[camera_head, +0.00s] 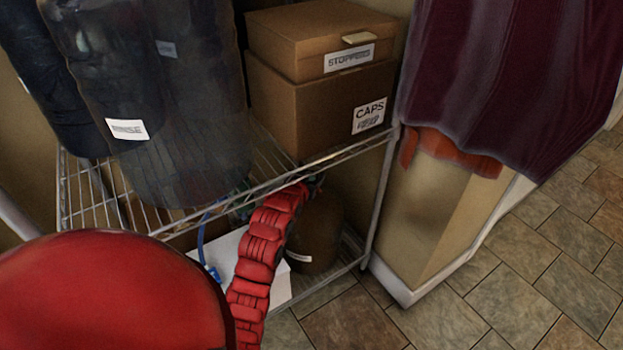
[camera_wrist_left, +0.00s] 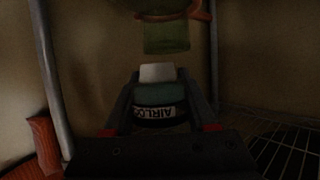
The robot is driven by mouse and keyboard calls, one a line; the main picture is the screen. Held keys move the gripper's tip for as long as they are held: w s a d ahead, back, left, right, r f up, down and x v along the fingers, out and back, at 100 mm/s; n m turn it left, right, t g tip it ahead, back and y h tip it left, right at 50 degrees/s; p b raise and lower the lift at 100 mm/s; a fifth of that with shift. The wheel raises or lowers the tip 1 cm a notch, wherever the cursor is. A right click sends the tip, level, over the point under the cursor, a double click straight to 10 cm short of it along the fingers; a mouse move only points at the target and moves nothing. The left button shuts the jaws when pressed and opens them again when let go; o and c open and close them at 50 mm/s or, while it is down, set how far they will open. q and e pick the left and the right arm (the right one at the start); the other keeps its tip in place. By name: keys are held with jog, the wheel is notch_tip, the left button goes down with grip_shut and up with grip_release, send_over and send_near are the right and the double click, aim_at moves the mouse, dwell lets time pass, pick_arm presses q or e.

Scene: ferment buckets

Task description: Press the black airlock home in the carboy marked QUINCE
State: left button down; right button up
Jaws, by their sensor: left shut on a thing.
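My left gripper (camera_wrist_left: 157,84) is shut on a small dark greenish piece (camera_wrist_left: 160,96) with a pale cap and a label reading AIRLO…. In the left wrist view, a green translucent piece (camera_wrist_left: 167,38) with an orange-brown collar is just beyond the held piece, with a small gap between them. In the head view, a dark brown rounded vessel (camera_head: 318,235) stands on the lower shelf, its white label unreadable. My red arm reaches under the upper shelf beside it; the gripper is mostly hidden there. I cannot read QUINCE anywhere. My right gripper is out of view.
The wire shelf's upper rack (camera_head: 275,165) bears large dark vessels (camera_head: 180,100), a STOPPERS box (camera_head: 320,40) and a CAPS box (camera_head: 310,105). A white sheet (camera_head: 230,258) and a blue tube (camera_head: 203,240) are below. A rack post stands close by. The tiled floor (camera_head: 540,260) is clear.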

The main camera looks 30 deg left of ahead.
aim_at(312, 177)
pick_arm(q)
jog(key=shift+w+a+f+b, duration=0.15)
jog(key=shift+w+a, duration=0.15)
jog(key=shift+w, duration=0.15)
jog(key=shift+w+a+f+b, duration=0.15)
jog(key=shift+w+a, duration=0.1)
jog(key=shift+w, duration=0.2)
jog(key=shift+w+a, duration=0.1)
jog(key=shift+w, duration=0.1)
jog(key=shift+w+a+f, duration=0.15)
jog(key=shift+w+a, duration=0.15)
jog(key=shift+w, duration=0.1)
dwell(0.5)
dwell(0.3)
jog(key=shift+f, duration=0.2)
dwell(0.4)
jog(key=shift+f, duration=0.3)
jog(key=shift+s+f+p, duration=0.1)
jog(key=shift+f+p, duration=0.3)
jog(key=shift+f, duration=0.35)
dwell(2.7)
